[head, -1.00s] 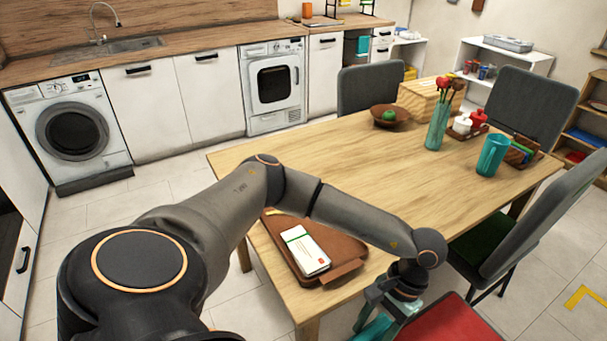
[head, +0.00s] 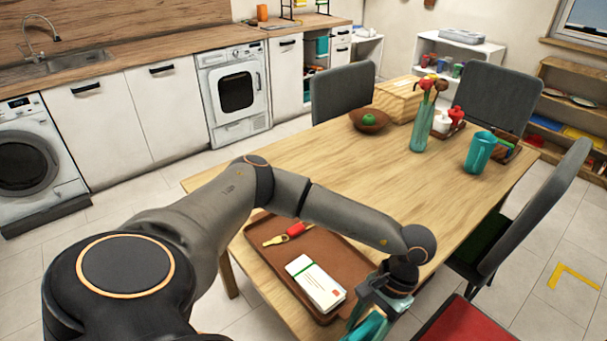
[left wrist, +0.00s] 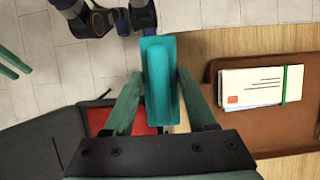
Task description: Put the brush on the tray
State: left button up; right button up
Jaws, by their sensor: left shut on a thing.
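The brown tray (head: 338,256) lies on the near end of the wooden table. It also shows at the right in the left wrist view (left wrist: 285,132). My left gripper (head: 372,308) is shut on the teal brush (left wrist: 160,85), which sits between both fingers in the left wrist view. In the head view only part of the brush (head: 371,328) shows at the bottom edge. The brush is beside the tray, over the table edge and a red chair seat, not over the tray.
Banded envelopes (head: 316,284) and a red-and-yellow item (head: 287,234) lie on the tray. A red-seated chair (head: 465,322) stands close to the gripper. A bowl (head: 369,122), vase (head: 421,130) and teal jug (head: 480,152) stand farther back. The table (head: 330,165) is clear in the middle.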

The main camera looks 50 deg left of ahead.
aim_at(329, 253)
jog(key=k+j+z, duration=0.15)
jog(key=j, duration=0.3)
jog(key=j+z, duration=0.15)
jog(key=j, duration=0.3)
jog(key=k+j+z, duration=0.1)
jog(key=j, duration=0.3)
jog(key=k, duration=0.1)
